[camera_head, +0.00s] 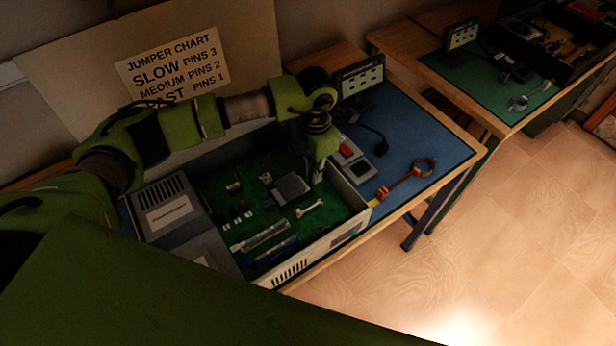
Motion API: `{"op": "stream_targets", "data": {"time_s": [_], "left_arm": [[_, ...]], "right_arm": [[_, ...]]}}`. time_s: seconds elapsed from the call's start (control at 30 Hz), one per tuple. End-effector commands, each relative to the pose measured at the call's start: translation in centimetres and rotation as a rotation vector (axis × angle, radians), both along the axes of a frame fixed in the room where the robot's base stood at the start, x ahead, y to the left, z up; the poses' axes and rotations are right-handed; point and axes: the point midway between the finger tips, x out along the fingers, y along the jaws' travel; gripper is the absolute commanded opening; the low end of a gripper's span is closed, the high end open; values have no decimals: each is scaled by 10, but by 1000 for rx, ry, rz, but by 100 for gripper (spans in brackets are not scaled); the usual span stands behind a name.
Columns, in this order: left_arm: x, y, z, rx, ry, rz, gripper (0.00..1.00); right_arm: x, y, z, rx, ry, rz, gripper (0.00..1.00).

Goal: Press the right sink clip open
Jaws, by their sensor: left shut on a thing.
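An open computer case (335,240) lies on the workbench with a green circuit board (240,205) inside. A dark grey heat sink (290,189) sits on the board near its middle. My left gripper (318,178) points down at the right side of the heat sink. Its fingers are shut at the place of the right sink clip, which is small and mostly hidden by them. I cannot tell the clip's position from this view. My right gripper is not in view.
A light spanner-shaped piece (309,208) lies just below the heat sink. The case walls surround the board. A red-buttoned box (346,150), small monitor (361,79) and orange strap-like tool (406,180) are on the blue mat (420,135). A jumper chart (172,66) stands behind.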

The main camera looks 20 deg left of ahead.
Motion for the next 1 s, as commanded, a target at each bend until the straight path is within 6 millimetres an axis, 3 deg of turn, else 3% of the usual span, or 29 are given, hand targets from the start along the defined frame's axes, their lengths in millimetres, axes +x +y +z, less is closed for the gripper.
{"op": "stream_targets", "data": {"time_s": [0.83,0.87,1.0], "left_arm": [[4,-4,-4,-3,0,-1,3],[4,-4,-4,-3,0,-1,17],[4,-4,-4,-1,0,-1,17]], "right_arm": [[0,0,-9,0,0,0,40],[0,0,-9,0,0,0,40],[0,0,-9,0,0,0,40]]}}
